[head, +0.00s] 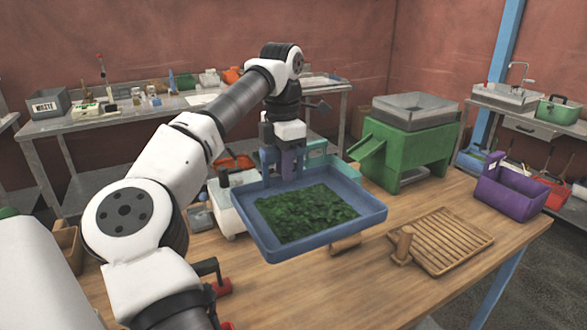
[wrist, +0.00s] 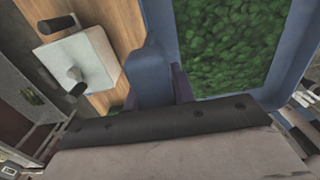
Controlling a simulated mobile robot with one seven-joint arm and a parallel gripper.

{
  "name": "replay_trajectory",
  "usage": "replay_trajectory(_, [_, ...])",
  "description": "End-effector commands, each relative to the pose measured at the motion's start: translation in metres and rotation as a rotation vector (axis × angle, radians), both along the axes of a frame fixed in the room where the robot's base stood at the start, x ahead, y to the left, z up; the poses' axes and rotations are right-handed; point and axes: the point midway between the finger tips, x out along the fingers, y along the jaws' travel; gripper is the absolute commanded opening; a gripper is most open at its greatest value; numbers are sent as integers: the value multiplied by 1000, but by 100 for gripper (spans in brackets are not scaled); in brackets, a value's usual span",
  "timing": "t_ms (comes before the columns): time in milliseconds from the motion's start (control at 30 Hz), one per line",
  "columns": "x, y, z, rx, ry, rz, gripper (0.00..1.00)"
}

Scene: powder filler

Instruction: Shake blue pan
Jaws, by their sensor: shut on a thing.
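The blue pan (head: 342,239) is a shallow rectangular tray, held up over the wooden table. A layer of dark green leafy material (head: 305,212) lies in its middle. My gripper (head: 284,168) is shut on the pan's back wall, towards its left corner. In the wrist view the pan (wrist: 161,40) fills the upper right, with the green material (wrist: 225,45) inside it. A gripper finger (wrist: 150,78) shows beside the pan's wall there. The pan looks nearly level, and its underside is hidden.
A green machine with a grey hopper (head: 415,105) stands behind right. A slatted wooden board (head: 445,240) and a purple bin (head: 508,190) are on the table's right. A white box-shaped device (head: 226,205) sits just left of the pan. Bare table (head: 380,280) shows in front.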

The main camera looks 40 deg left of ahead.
Motion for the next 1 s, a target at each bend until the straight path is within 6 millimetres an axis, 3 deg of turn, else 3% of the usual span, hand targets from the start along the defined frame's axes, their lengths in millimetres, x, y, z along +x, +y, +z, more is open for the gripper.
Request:
replay_trajectory(167, [0,19,0,0,0,-2,0])
replay_trajectory(400, [0,-19,-4,3,0,-6,0])
replay_trajectory(533, [0,-30,0,1,0,-3,0])
replay_trajectory(700, [0,-10,9,-2,1,2,0])
replay_trajectory(900, [0,18,1,-1,0,2,0])
replay_trajectory(1000, [0,14,-2,1,1,-4,0])
